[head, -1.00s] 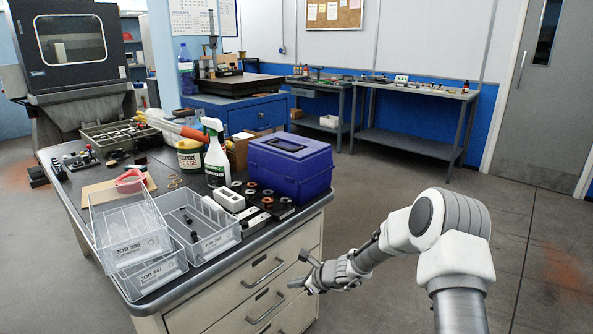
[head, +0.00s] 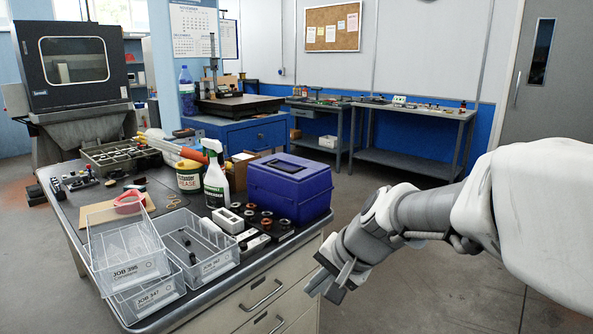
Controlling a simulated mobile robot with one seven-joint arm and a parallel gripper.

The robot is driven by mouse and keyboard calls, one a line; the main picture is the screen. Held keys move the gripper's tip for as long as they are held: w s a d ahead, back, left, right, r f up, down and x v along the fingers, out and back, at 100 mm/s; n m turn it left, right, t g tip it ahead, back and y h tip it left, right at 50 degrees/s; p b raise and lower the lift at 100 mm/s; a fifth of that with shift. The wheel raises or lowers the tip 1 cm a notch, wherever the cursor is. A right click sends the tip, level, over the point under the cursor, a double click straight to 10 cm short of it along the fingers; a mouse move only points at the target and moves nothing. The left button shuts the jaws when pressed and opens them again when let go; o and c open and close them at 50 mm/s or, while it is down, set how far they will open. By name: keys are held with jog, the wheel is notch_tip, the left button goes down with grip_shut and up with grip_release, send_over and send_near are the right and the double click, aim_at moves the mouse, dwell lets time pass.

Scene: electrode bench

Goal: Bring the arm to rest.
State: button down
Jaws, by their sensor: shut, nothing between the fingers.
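My gripper (head: 338,276) is in the head view, right of the bench's front right corner and in front of the drawer fronts. Its fingers are shut with nothing between them, and they point left and down. My arm comes in from the right edge of the picture, large and close to the camera. The gripper overlaps the bench's right edge in the picture; I cannot tell whether they touch.
The bench (head: 68,208) holds clear job bins (head: 127,262), a spray bottle (head: 215,185), a grease tub (head: 189,178) and a purple box (head: 290,190) near its right edge. The floor (head: 400,310) right of the bench is clear. A grey table (head: 418,163) stands behind.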

jog(key=s+d+r+n+t+h, duration=0.1)
jog(key=s+d+r+n+h, duration=0.15)
jog(key=s+d, duration=0.45)
jog(key=s+d+r+n+h, duration=0.1)
jog(key=s+d+n+h, duration=0.2)
jog(key=s, duration=0.7)
notch_tip(320, 180, up, 22)
jog(key=p, duration=2.1)
jog(key=shift+s+d+f+n+y+p, duration=0.25)
jog(key=shift+s+d+n+y+p, duration=0.1)
jog(key=shift+y, duration=0.1)
